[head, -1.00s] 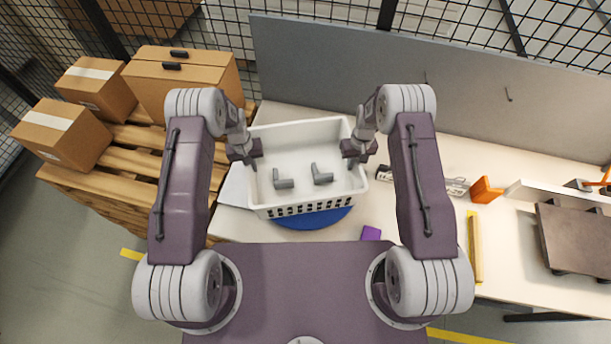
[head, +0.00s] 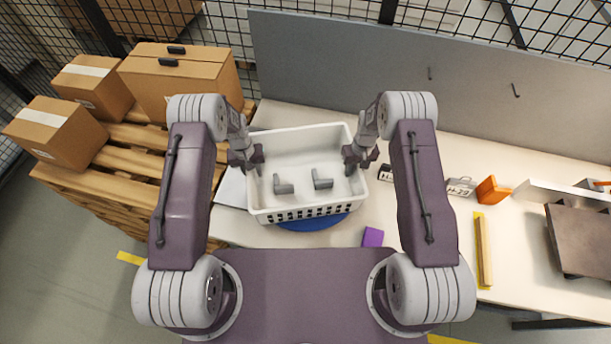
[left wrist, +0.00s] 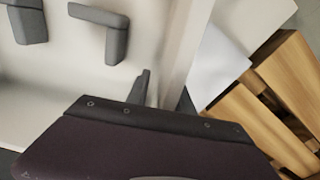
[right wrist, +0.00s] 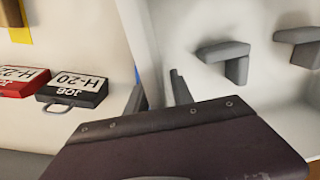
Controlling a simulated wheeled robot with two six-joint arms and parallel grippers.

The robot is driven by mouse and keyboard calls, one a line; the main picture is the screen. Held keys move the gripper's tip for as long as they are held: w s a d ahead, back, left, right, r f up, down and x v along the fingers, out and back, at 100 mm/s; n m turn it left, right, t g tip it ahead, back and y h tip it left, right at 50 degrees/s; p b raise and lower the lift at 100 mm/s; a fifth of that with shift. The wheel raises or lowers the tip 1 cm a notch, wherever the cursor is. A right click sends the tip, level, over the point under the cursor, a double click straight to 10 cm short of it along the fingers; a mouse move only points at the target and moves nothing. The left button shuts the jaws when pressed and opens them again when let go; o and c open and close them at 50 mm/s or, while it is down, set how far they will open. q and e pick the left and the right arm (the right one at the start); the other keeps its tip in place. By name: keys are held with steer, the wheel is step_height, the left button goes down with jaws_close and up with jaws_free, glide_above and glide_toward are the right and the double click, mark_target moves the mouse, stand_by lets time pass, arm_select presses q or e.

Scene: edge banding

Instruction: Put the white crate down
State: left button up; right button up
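The white crate (head: 307,211) sits level above a blue disc (head: 318,225) on the table and appears to rest on it. Two grey L-shaped pieces (head: 284,187) (head: 322,181) lie inside. My left gripper (head: 254,164) is at the crate's left wall and my right gripper (head: 355,161) at its right wall. Both look open, one finger inside the crate and one outside, with a gap beside the wall. The wall also shows in the left wrist view (left wrist: 178,50) and right wrist view (right wrist: 143,40). The crate's underside is hidden.
Cardboard boxes (head: 180,80) stand on a wooden pallet (head: 120,172) at left. A grey panel (head: 400,80) stands behind the table. Right of the crate are a purple block (head: 373,237), labelled cases (right wrist: 75,90), an orange piece (head: 493,190) and a yellow strip (head: 482,250).

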arm_select(q)
steer(key=r, duration=1.2)
steer(key=shift+a, duration=0.25)
arm_select(e)
step_height(320, 180, up, 12)
steer(key=shift+d, duration=0.25)
steer(key=shift+f, duration=0.1)
